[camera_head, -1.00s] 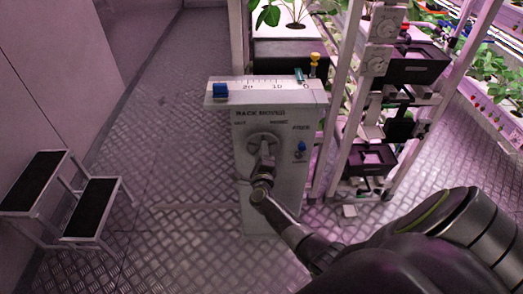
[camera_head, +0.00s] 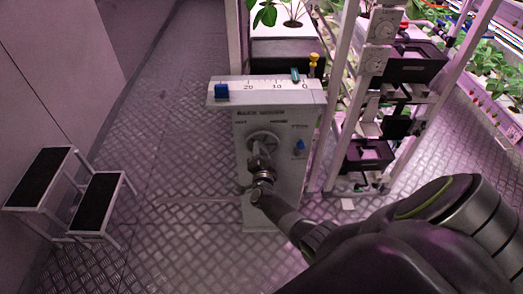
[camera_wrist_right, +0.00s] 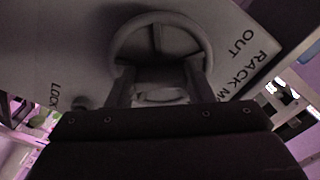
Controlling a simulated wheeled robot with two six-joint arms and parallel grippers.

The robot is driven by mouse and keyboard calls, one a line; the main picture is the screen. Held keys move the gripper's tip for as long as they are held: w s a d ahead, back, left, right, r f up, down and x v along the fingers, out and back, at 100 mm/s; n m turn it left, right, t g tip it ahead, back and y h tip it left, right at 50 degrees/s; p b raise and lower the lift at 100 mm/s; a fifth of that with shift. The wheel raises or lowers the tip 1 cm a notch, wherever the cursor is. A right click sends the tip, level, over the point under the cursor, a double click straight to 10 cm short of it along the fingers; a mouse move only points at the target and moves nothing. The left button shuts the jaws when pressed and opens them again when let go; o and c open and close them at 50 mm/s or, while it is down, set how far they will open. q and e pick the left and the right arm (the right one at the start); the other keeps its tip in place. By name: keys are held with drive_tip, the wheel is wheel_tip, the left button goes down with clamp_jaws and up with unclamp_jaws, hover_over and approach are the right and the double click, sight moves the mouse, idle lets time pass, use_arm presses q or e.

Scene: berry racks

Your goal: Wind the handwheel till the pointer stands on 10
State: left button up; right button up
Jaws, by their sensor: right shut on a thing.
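A pale grey pedestal (camera_head: 283,205) stands in the middle of the head view. The handwheel (camera_head: 264,143) is on its front face. The scale on its top plate (camera_head: 262,96) reads 20, 10, 0 from left to right. A teal pointer (camera_head: 295,75) stands at the scale between 10 and 0, nearer 0. My right gripper (camera_head: 261,172) is shut on the handwheel at its lower side. In the right wrist view the fingers (camera_wrist_right: 158,88) straddle the lower part of the handwheel (camera_wrist_right: 210,48); the exact contact is dark. My left gripper is out of view.
A blue block (camera_head: 222,91) sits at the scale's left end. Racks (camera_head: 345,90) stand close on the right. A step stool (camera_head: 97,202) stands at left; the floor between is clear.

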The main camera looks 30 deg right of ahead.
drive_tip(key=shift+s+d+f+n+p, duration=0.1)
drive_tip(key=shift+n+p, duration=0.45)
drive_tip(key=shift+n, duration=1.6)
drive_tip(key=shift+f+n+p, duration=0.1)
drive_tip(key=shift+n+p, duration=0.4)
drive_tip(key=shift+n, duration=1.65)
drive_tip(key=o, duration=1)
drive_tip(key=shift+r, duration=0.1)
drive_tip(key=shift+c, duration=0.2)
